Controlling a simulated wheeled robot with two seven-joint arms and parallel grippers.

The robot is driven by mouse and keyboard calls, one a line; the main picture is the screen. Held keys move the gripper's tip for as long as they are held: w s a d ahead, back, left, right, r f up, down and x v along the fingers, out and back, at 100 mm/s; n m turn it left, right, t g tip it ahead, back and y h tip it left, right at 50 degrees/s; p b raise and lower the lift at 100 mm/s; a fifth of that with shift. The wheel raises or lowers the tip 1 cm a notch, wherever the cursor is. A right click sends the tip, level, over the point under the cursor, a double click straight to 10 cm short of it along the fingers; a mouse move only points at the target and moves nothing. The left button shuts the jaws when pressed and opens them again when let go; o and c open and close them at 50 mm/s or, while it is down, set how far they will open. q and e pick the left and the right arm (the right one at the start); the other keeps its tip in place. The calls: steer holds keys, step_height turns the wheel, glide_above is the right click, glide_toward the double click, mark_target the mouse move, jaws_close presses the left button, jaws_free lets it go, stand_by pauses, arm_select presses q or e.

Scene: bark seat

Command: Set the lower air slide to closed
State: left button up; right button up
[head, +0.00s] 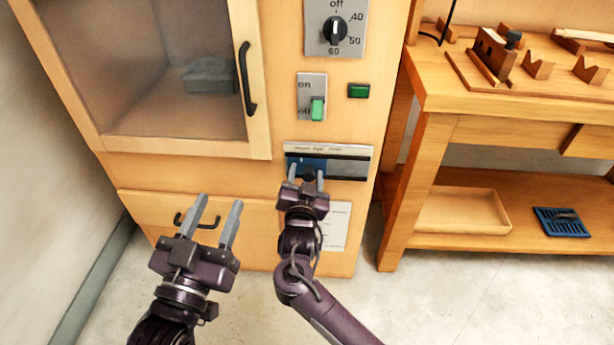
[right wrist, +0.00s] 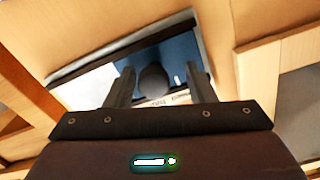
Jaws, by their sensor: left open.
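The lower air slide is a blue plate (head: 300,163) at the left of a slot in a pale labelled frame (head: 328,150), low on the wooden cabinet. The slot's right part shows grey. The label is too small to read. A dark round knob (right wrist: 153,80) sits on the blue plate, which also shows in the right wrist view (right wrist: 182,52). My right gripper (head: 306,180) is open, its fingers on either side of the knob with gaps visible; contact cannot be told. My left gripper (head: 219,201) is open and empty, in front of the lower cabinet panel.
Above the slide are an on/off switch (head: 317,108), a green light (head: 358,91) and a dial (head: 335,30). A glazed door with a black handle (head: 246,79) is at upper left. A wooden bench (head: 510,95) stands close on the right. A lower handle (head: 182,219) is behind my left gripper.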

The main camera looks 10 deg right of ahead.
steer(key=shift+s, duration=0.2)
arm_select(q)
steer(key=s+f+g+y+p, duration=0.2)
steer(key=f+g, duration=0.5)
steer(key=f, duration=0.7)
steer(key=shift+s, duration=0.6)
arm_select(e)
steer(key=v, duration=0.7)
steer(key=shift+s, duration=0.25)
steer(key=shift+a, duration=0.1)
